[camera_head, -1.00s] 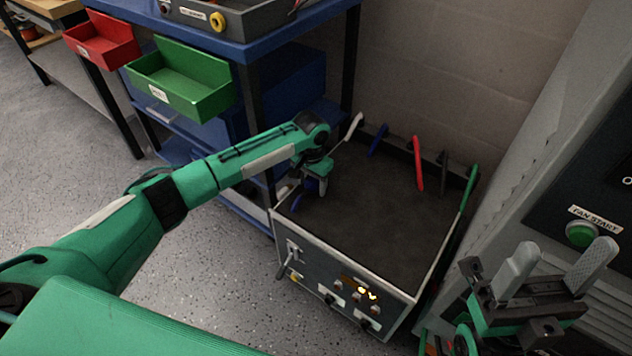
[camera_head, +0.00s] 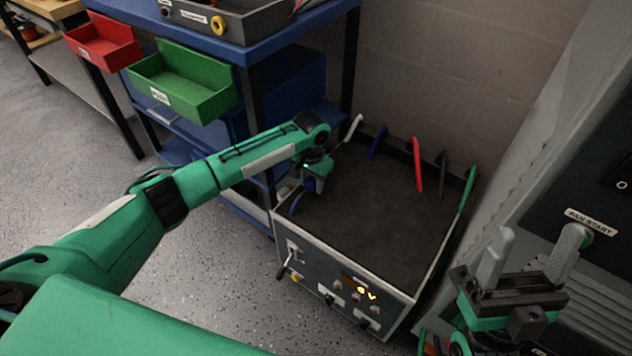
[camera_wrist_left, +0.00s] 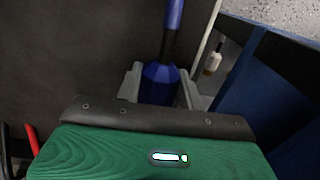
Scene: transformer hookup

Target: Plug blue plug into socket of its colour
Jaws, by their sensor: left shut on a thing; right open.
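My left gripper (camera_head: 313,188) is above the left edge of the grey transformer box (camera_head: 345,283). It is shut on a blue plug (camera_wrist_left: 158,84), which shows between the fingers in the left wrist view with its blue cable (camera_wrist_left: 174,18) running up. In the head view a short blue curve (camera_head: 296,204) shows just below this gripper. Another blue piece of lead (camera_head: 377,141) stands at the back edge of the box. I cannot make out a blue socket. My right gripper (camera_head: 530,258) is open and empty, in front of the grey cabinet at the right.
White, red, grey and green leads (camera_head: 417,165) stand along the box's back and right edges. The box's dark top (camera_head: 385,220) is clear. A blue workbench (camera_head: 262,42) with green (camera_head: 185,85) and red bins stands behind left. A cabinet with a fan-start button is at the right.

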